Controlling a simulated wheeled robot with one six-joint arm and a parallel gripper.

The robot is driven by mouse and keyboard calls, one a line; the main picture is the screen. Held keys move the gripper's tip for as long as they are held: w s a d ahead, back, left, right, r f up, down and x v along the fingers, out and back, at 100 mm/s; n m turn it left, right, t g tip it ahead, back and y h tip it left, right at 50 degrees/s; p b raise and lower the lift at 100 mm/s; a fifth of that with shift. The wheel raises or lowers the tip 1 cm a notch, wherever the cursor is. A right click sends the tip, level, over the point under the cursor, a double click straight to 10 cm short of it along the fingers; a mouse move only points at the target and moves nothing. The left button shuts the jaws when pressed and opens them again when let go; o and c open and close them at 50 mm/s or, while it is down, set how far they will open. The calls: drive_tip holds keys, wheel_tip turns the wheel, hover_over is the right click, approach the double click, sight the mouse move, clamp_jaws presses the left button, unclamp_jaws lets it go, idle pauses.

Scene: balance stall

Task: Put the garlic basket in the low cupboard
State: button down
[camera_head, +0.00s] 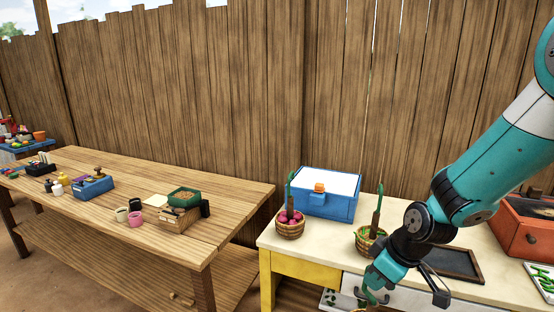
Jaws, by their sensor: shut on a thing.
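My gripper (374,286) is at the bottom right, in front of the light-topped counter. It is shut on what looks like the upright handle of a basket (360,310) that the lower picture edge cuts off. Its contents are hidden, so I cannot tell whether it is the garlic basket. A wicker basket of purple-red bulbs (290,225) stands on the counter at the left. Another wicker basket (366,241) with green in it stands behind my gripper, partly covered by my arm. The low cupboard is not clearly visible.
The counter (282,240) has a yellow front at the left. On it are a blue box (328,193), a dark tray (453,264) and a red-orange box (525,228). A long wooden table (150,165) with small goods stands left, before a plank fence.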

drive_tip(key=s+d+f+m+h, duration=0.1)
drive_tip(key=s+d+f+m, duration=0.1)
drive_tip(key=d+f+m, duration=0.2)
drive_tip(key=s+d+f+m+t+h, duration=0.1)
drive_tip(key=s+d+f+m+h, duration=0.1)
drive_tip(key=f, duration=0.8)
drive_tip(key=s+d+m, duration=0.1)
drive_tip(key=d+m, duration=0.1)
drive_tip(key=m, duration=0.1)
drive_tip(key=shift+s+d+t+b, duration=0.25)
drive_tip(key=shift+t+b, duration=0.05)
drive_tip(key=shift+s+d, duration=0.1)
